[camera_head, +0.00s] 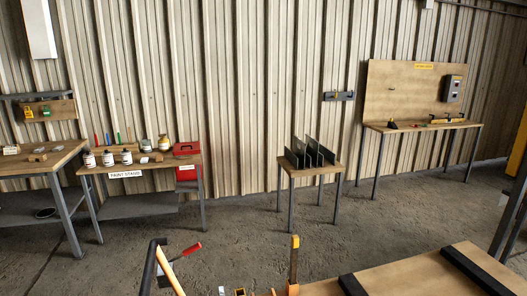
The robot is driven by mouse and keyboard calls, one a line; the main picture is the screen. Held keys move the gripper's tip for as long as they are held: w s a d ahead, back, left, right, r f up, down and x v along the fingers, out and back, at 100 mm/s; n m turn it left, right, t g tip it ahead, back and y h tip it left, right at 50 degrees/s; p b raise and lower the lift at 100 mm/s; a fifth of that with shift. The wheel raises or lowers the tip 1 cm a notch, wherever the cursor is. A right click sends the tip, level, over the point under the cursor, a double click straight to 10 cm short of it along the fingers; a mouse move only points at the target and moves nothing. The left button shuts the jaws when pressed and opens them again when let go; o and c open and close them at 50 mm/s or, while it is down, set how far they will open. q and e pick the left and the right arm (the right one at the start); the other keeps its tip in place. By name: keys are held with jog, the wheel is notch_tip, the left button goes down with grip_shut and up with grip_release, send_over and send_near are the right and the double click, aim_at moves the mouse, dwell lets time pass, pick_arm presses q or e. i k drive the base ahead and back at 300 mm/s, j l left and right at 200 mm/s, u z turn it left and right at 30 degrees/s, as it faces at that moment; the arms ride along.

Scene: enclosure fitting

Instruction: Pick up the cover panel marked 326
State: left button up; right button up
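Several dark upright panels (312,152) stand side by side on a small wooden-topped table (334,167) in the middle of the head view. They are seen nearly edge-on and lean slightly. No number can be read on any of them, so I cannot tell which is marked 326. Neither of my grippers can be made out in the view.
A paint stand (125,174) with jars and a red box (186,149) is at the left. A workbench with a backboard (408,87) stands at the right. A wooden top with black strips (418,273) fills the lower right. Open floor (240,222) lies before the panel table.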

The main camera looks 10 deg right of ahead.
aim_at(312, 147)
jog(key=j+u, duration=0.25)
jog(key=j, duration=0.2)
jog(key=i+j+u, duration=0.25)
jog(key=j, duration=0.15)
jog(key=j+u, duration=0.25)
jog(key=j, duration=0.2)
jog(key=i+j+z, duration=0.1)
jog(key=i+j, duration=0.3)
jog(key=i, duration=0.2)
jog(key=i+j, duration=0.45)
jog(key=i+l+z, duration=0.15)
jog(key=i+z, duration=0.15)
jog(key=i, duration=0.45)
jog(key=i+z, duration=0.3)
jog(key=i, duration=0.4)
jog(key=i+j+z, duration=0.3)
jog(key=i, duration=0.45)
jog(key=i+l+z, duration=0.2)
jog(key=i+z, duration=0.25)
jog(key=i+l+z, duration=0.1)
jog(key=i+z, duration=0.65)
jog(key=z, duration=0.15)
jog(key=i+j+z, duration=0.25)
jog(key=i+z, duration=0.65)
jog(key=i, duration=1.05)
